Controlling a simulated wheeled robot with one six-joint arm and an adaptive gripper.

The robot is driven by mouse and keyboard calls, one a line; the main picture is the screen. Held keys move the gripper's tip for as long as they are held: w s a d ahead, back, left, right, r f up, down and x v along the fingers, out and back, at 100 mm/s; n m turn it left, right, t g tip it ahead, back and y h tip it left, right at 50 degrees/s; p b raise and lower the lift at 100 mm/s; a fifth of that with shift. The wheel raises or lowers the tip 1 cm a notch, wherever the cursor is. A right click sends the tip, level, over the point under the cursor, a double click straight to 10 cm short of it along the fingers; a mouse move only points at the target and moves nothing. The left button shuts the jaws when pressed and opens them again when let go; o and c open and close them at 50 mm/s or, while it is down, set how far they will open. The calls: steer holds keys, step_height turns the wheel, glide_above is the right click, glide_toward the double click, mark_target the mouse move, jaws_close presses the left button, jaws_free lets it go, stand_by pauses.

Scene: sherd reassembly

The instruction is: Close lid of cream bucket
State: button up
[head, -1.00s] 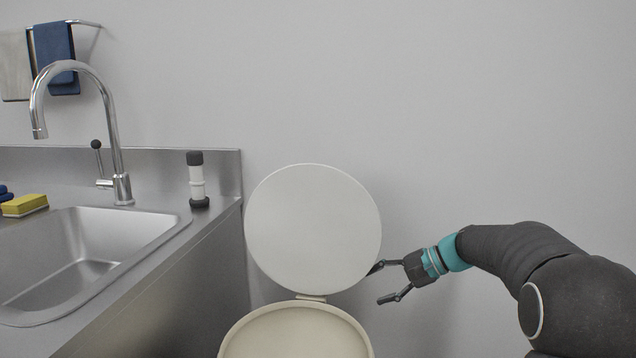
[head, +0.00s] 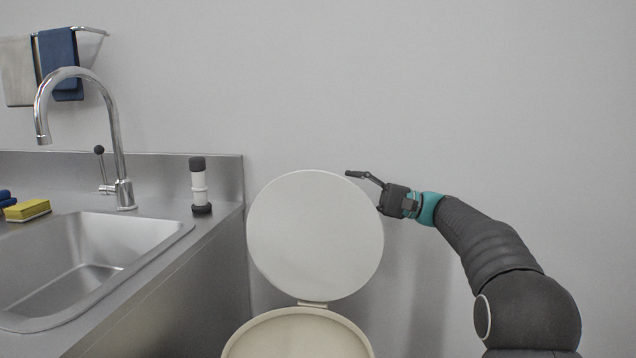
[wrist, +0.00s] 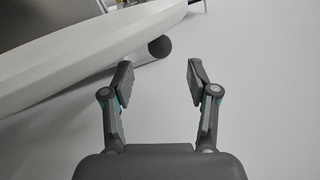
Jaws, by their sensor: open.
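The cream bucket (head: 300,337) stands at the bottom middle of the head view, and only its upper part shows. Its round pale lid (head: 315,236) is open, standing upright on a hinge at the bucket's back rim. My gripper (head: 352,178) is at the lid's upper right edge in the head view, with one finger visible pointing left near the top of the lid. In the wrist view my gripper (wrist: 158,82) is open with nothing between its fingers. The lid's edge (wrist: 90,65) runs slanting across the upper left there, close to the left finger; contact cannot be told.
A steel counter with a sink (head: 90,260) stands left of the bucket. On it are a tap (head: 115,130), a white and black cylinder (head: 200,187) and a yellow sponge (head: 27,211). Towels (head: 60,65) hang on the wall.

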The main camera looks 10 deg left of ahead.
mark_target(318, 182)
steer(key=x, duration=0.8)
steer(key=shift+d, duration=0.1)
jaws_close()
